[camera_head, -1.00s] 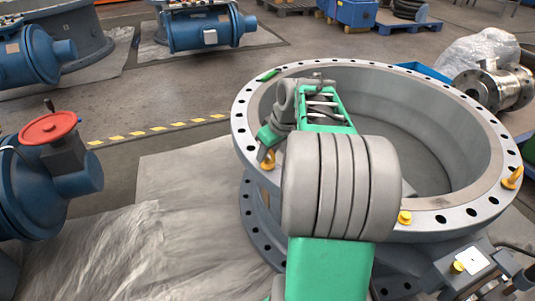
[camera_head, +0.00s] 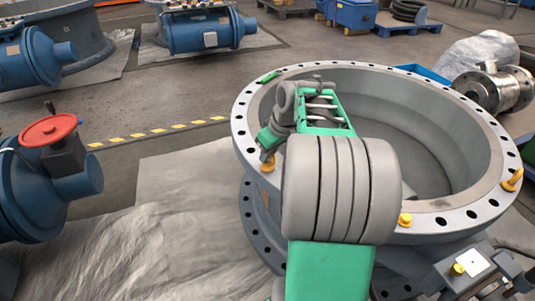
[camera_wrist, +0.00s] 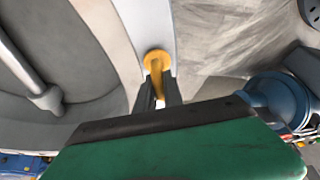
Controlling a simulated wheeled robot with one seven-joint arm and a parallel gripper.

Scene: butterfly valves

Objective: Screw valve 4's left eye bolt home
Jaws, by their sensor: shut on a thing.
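The large grey valve (camera_head: 470,205) stands in the middle, its round flange ringed with dark bolt holes. The left eye bolt (camera_head: 268,163) is yellow and upright at the flange's left edge. My gripper (camera_head: 266,150) comes down on it from above, and the arm hides part of the flange. In the wrist view the gripper (camera_wrist: 158,95) is shut on the eye bolt (camera_wrist: 157,62), whose round collar lies against the pale flange face. Whether a gap remains under the collar is too small to tell.
Another yellow eye bolt (camera_head: 512,180) stands on the flange's right side. A yellow bolt (camera_head: 405,220) sits at the front rim. A blue valve with a red handwheel (camera_head: 48,130) stands at left. Crumpled grey sheeting (camera_head: 150,250) covers the floor between.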

